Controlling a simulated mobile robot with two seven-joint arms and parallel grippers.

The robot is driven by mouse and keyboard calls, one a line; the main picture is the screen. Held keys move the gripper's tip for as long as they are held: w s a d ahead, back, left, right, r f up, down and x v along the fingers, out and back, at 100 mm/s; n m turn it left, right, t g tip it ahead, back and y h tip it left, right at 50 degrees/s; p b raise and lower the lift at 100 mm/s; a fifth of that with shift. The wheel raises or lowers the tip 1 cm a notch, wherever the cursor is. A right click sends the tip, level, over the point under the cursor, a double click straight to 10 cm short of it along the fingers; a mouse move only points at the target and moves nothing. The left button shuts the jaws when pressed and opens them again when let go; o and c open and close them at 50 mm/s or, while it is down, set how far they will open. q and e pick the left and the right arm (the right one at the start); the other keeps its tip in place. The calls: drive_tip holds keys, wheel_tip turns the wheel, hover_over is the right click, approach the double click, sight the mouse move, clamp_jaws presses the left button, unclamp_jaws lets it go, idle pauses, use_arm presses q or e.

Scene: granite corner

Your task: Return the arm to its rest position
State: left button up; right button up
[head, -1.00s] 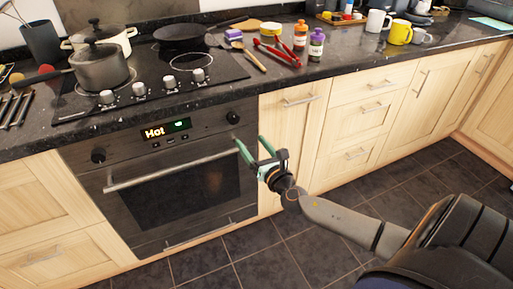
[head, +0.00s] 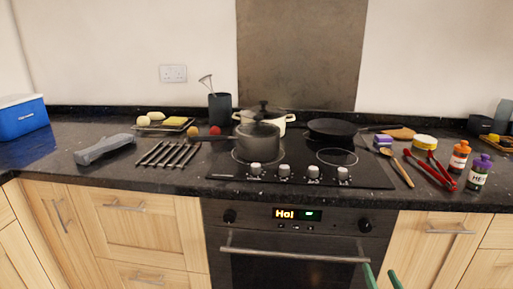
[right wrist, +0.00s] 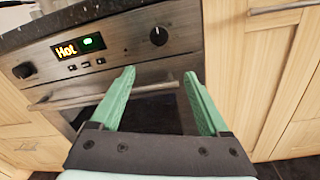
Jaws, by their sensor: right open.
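My right gripper (head: 382,278) shows at the bottom edge of the head view, right of centre, with only its green fingertips in sight. In the right wrist view its two green fingers (right wrist: 158,98) stand wide apart with nothing between them. They point at the oven front (right wrist: 150,60), below the control panel and near the handle (right wrist: 150,90). I cannot tell whether they touch the handle. The rest of my right arm is out of the head view. My left gripper is in neither view.
The black granite counter (head: 60,165) carries a hob (head: 300,178) with a grey pot (head: 257,141), a cream pot (head: 282,122) and a black pan (head: 332,129). Red tongs (head: 436,172) and bottles (head: 479,172) stand or lie at the right. The oven door (head: 290,270) is closed.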

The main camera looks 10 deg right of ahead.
drive_tip(key=s+a+f+m+g+y, duration=0.4)
drive_tip(key=s+a+f+m+g, duration=0.3)
drive_tip(key=s+a+f+m, duration=1.25)
drive_tip(key=a+r+m+g+y, duration=0.2)
drive_tip(key=a+r+m, duration=0.15)
drive_tip(key=m, duration=0.45)
use_arm(q)
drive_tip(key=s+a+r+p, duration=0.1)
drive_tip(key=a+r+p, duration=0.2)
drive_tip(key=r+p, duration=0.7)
drive_tip(key=p, duration=0.3)
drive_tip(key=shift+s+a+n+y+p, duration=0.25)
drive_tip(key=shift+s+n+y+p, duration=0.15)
use_arm(e)
drive_tip(key=s+d+r, duration=0.2)
drive_tip(key=d+r, duration=0.1)
drive_tip(key=r, duration=0.7)
drive_tip(key=shift+d+r+m+t+h, duration=0.25)
drive_tip(key=shift+m+t+h, duration=0.05)
drive_tip(key=shift+m+t, duration=0.15)
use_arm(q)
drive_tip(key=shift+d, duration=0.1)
use_arm(e)
drive_tip(key=shift+w, duration=0.15)
